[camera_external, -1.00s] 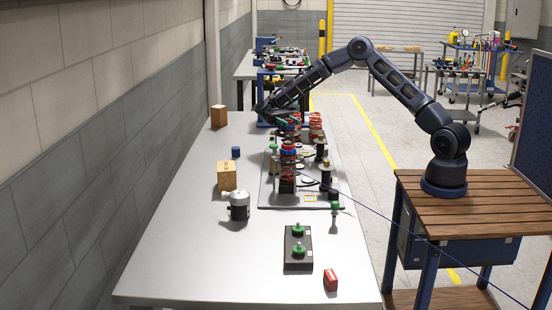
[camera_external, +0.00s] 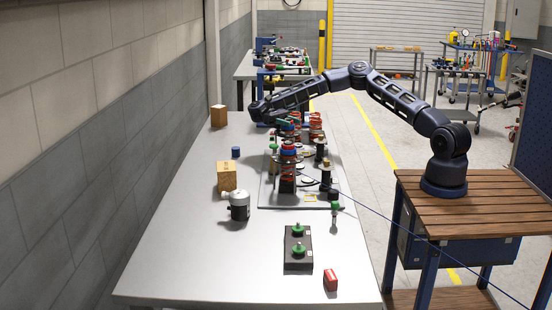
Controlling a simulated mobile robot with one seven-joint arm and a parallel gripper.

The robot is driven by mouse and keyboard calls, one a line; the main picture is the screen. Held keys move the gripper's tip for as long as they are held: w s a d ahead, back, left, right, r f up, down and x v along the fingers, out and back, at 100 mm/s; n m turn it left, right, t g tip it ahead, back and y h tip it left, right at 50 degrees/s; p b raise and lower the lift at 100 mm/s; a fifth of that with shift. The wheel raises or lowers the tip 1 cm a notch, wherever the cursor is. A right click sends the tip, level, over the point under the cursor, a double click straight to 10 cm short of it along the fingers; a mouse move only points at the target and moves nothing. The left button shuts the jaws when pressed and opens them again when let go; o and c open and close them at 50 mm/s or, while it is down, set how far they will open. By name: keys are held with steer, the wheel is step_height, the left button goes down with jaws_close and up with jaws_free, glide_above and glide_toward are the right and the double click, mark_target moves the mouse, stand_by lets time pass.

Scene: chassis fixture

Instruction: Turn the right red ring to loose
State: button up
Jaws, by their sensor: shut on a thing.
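The fixture plate (camera_external: 275,200) lies on the long grey table and carries several upright columns with red rings and coils. At the far end, a red ring (camera_external: 296,115) shows at the top of a column beside my gripper. My gripper (camera_external: 279,123) is low at that far end, reached across from the right. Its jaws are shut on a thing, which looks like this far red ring. The fingertips are small and partly hidden by the arm and columns, so the exact contact is unclear.
Red coil columns (camera_external: 315,128) stand close to the right of my gripper. A wooden block (camera_external: 227,176), a white-and-black canister (camera_external: 239,206), a black box with green knobs (camera_external: 298,257) and a red block (camera_external: 330,279) stand on the table. Its left front is clear.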

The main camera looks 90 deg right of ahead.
stand_by(0.5)
steer(key=o, duration=1)
steer(key=shift+c, duration=0.2)
step_height(320, 180, up, 20)
